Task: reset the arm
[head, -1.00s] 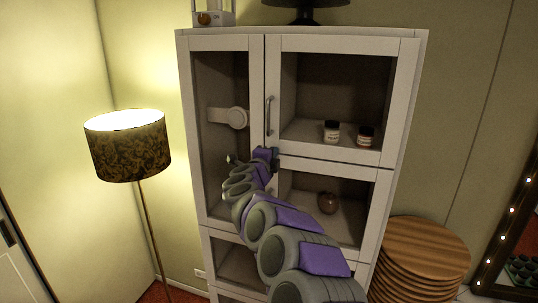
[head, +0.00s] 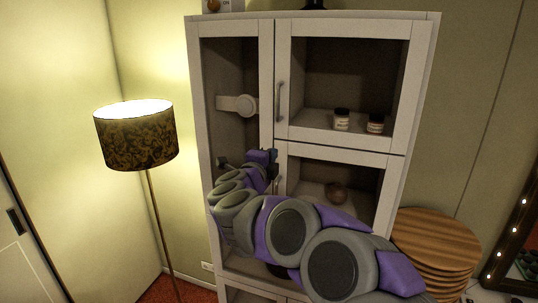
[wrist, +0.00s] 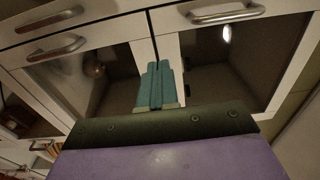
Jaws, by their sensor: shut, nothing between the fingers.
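My gripper (head: 268,157) is in front of the white cabinet (head: 282,60), near the frame between its left glass door and the right-hand doors. It is shut and empty. In the wrist view its teal fingers (wrist: 157,84) are pressed together with nothing between them. My purple and grey arm (head: 290,232) runs from the lower right and bends across the cabinet's lower part, hiding much of it. Whether the gripper touches the cabinet cannot be told.
Behind the glass are two jars (head: 342,119) and a round brown item (head: 336,193). A metal handle (head: 279,101) is close above the gripper. A floor lamp (head: 136,135) stands left, and stacked wooden discs (head: 436,238) stand right.

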